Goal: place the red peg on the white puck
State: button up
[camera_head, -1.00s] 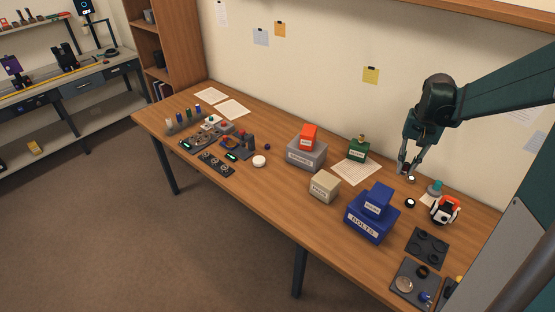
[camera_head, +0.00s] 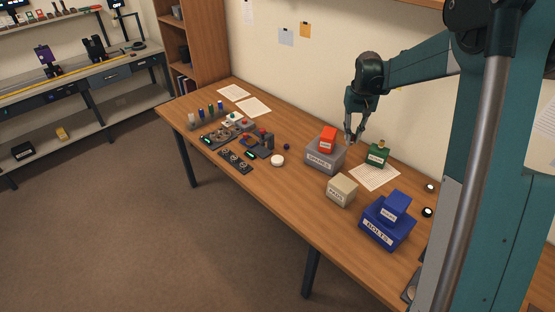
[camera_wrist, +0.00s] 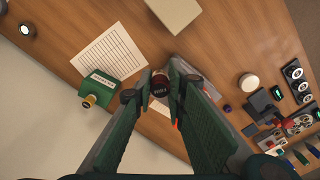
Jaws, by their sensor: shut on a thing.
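My gripper (camera_head: 353,138) is above the table, near the grey and red boxes. In the wrist view the fingertips (camera_wrist: 161,88) are closed around a small dark-red round piece with a light label, which I take to be the red peg (camera_wrist: 159,80). In the head view the piece is too small to make out. The white puck (camera_head: 277,160) lies flat on the table, left of the gripper, with nothing on it. It also shows right of the gripper in the wrist view (camera_wrist: 249,82).
A green box (camera_head: 377,155), a beige box (camera_head: 342,190) and stacked blue boxes (camera_head: 386,225) stand to the right. A small dark ball (camera_head: 286,146) and black devices (camera_head: 262,147) are near the puck.

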jog(key=w+a+n, duration=0.3)
jog(key=w+a, duration=0.3)
jog(key=a, duration=0.8)
jog(key=n+p, duration=0.1)
jog(key=n, duration=0.2)
send_over(278, 159)
notch_tip(278, 159, down, 6)
jog(key=shift+s+f, duration=0.15)
jog(key=shift+f, duration=0.6)
jog(key=shift+f, duration=0.15)
jog(key=shift+f, duration=3)
jog(key=shift+f, duration=1.85)
jog(key=shift+f+b, duration=0.2)
jog(key=shift+b, duration=0.1)
